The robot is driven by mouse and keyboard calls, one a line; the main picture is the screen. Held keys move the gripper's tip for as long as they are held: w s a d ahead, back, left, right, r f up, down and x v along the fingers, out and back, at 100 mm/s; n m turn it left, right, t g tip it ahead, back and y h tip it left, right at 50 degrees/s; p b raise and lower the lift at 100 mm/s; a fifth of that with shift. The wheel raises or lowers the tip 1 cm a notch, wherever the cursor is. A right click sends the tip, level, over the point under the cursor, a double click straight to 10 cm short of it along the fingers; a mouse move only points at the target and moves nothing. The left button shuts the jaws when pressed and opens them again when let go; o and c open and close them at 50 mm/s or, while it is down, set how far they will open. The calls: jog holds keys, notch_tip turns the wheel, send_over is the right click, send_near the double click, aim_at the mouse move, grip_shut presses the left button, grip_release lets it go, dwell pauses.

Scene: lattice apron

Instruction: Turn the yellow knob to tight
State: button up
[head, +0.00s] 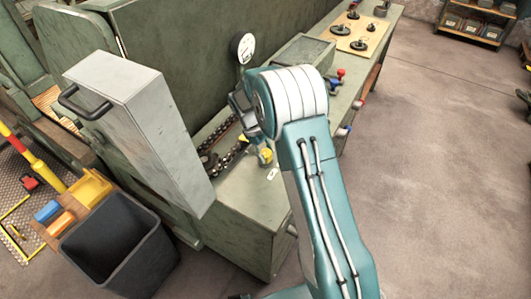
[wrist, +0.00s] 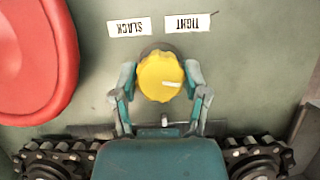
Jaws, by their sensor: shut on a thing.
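The yellow knob (wrist: 158,72) is round with a scalloped edge and sits on a green panel. A white mark on its face runs toward the right, slightly downward in the wrist view. My gripper (wrist: 161,78) has one finger on each side of the knob and is shut on it. The TIGHT label (wrist: 187,23) is above and right of the knob, and the SLACK label (wrist: 129,27) is above and left; both read upside down. In the head view the knob (head: 266,156) shows only partly below my gripper.
A large red rounded part (wrist: 35,60) is left of the knob. A dark chain (wrist: 60,158) runs along the lower edge, and also shows in the head view (head: 215,160). A grey box with a handle (head: 150,120) and a dark bin (head: 120,245) stand left of my arm.

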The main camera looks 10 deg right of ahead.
jog(key=shift+w+a+r+n+t, duration=0.1)
jog(key=shift+n+t, duration=0.15)
jog(key=shift+n, duration=0.35)
jog(key=shift+w+n+t, duration=0.1)
jog(key=shift+n+t, duration=0.15)
jog(key=shift+n, duration=0.35)
jog(key=shift+h, duration=0.3)
jog(key=o, duration=1.1)
jog(key=shift+o, duration=0.2)
jog(key=shift+s, duration=0.1)
jog(key=v, duration=1.2)
